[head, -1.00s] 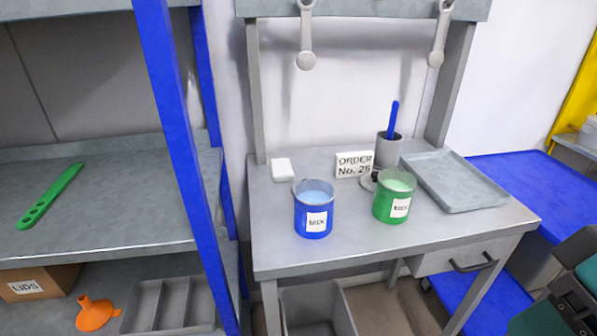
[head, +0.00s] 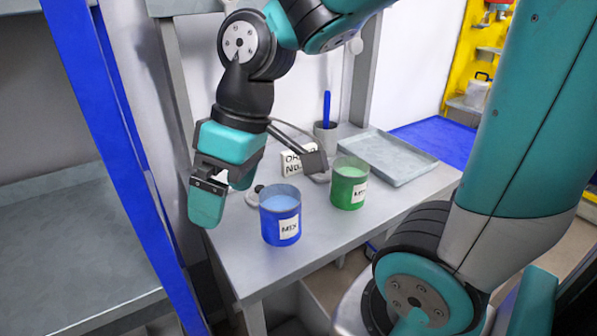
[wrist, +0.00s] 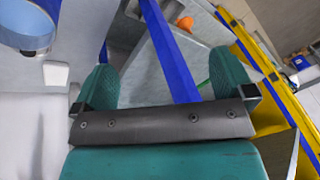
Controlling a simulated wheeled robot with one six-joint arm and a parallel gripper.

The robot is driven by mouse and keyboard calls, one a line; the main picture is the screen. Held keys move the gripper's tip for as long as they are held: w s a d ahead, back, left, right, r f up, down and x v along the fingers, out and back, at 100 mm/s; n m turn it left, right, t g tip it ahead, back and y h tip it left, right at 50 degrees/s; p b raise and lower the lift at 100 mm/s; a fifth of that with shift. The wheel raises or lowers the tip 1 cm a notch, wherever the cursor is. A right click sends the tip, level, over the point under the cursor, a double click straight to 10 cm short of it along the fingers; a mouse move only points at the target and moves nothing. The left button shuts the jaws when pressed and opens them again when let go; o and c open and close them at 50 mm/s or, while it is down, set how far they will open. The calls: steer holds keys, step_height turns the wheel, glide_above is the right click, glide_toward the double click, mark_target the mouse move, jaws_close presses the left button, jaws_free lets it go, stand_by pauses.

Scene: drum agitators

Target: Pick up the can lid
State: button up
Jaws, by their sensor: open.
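A small grey round piece with a knob (head: 254,196), which looks like a can lid, lies on the table just left of the blue can (head: 280,214). My gripper (head: 222,196) is open and points down over the table's left side, left of the blue can and the round piece. In the wrist view my two teal fingers (wrist: 163,82) are spread with nothing between them. The blue can shows at the upper left there (wrist: 28,25); no lid is visible in that view.
A grey cup with a blue stick (head: 326,135) and a grey tray (head: 385,158) are at the back right. A blue shelf post (head: 110,130) rises left of the table. The table's front is clear.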

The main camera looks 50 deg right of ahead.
steer(key=w+d+m+t, duration=0.1)
steer(key=w+d, duration=0.8)
steer(key=d, duration=0.3)
steer(key=m+h+p, duration=0.1)
steer(key=h+p, duration=0.1)
steer(key=h, duration=0.1)
glide_above(329, 172)
steer(key=shift+t, duration=0.4)
step_height(329, 172, down, 14)
steer(key=shift+r, duration=0.1)
steer(key=shift+p+x, duration=0.8)
steer(key=shift+x, duration=2.15)
steer(key=shift+s+a, duration=0.1)
steer(key=shift+a, duration=0.05)
steer(key=c, duration=0.7)
